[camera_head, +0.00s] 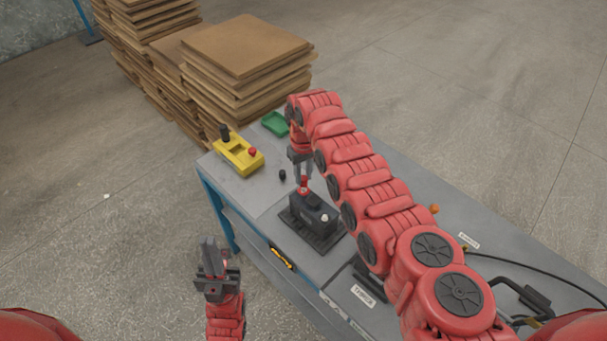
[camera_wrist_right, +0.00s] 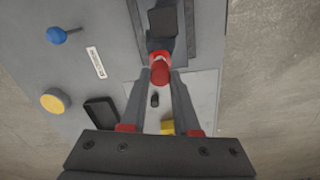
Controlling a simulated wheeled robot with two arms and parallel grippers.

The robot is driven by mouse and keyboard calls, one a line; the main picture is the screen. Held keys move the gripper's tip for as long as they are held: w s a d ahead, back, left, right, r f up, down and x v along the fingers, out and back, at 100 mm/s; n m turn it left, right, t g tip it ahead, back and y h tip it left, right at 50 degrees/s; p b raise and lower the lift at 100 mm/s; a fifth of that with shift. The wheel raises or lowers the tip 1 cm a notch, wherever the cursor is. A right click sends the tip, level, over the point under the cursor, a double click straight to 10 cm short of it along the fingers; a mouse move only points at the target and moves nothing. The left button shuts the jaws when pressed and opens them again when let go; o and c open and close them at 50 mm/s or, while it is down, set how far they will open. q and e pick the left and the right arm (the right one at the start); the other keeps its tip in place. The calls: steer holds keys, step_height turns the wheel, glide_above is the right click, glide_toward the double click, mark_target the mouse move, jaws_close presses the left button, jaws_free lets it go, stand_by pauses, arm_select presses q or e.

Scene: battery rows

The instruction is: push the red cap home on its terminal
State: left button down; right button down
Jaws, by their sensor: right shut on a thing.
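The black battery (camera_head: 315,212) stands on a dark base on the grey bench. The red cap (camera_head: 304,184) is upright over the battery's far left corner. My right gripper (camera_head: 303,178) comes down from above, shut on the cap. In the right wrist view the cap (camera_wrist_right: 160,72) sits between the two fingertips (camera_wrist_right: 160,76). The terminal under it is hidden, so I cannot tell how far down the cap sits. My left gripper (camera_head: 211,257) is off the bench's front side, apart from everything; its finger gap is unclear.
Stacked brown boards (camera_head: 245,45) stand behind. My right arm spans the bench. A cable (camera_head: 530,269) lies at right.

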steer(key=shift+f+b, duration=0.3)
steer(key=shift+f, duration=0.3)
steer(key=shift+f+b, duration=0.85)
steer(key=shift+b, duration=0.25)
stand_by(1.1)
steer(key=shift+c, duration=0.4)
jaws_free()
stand_by(0.3)
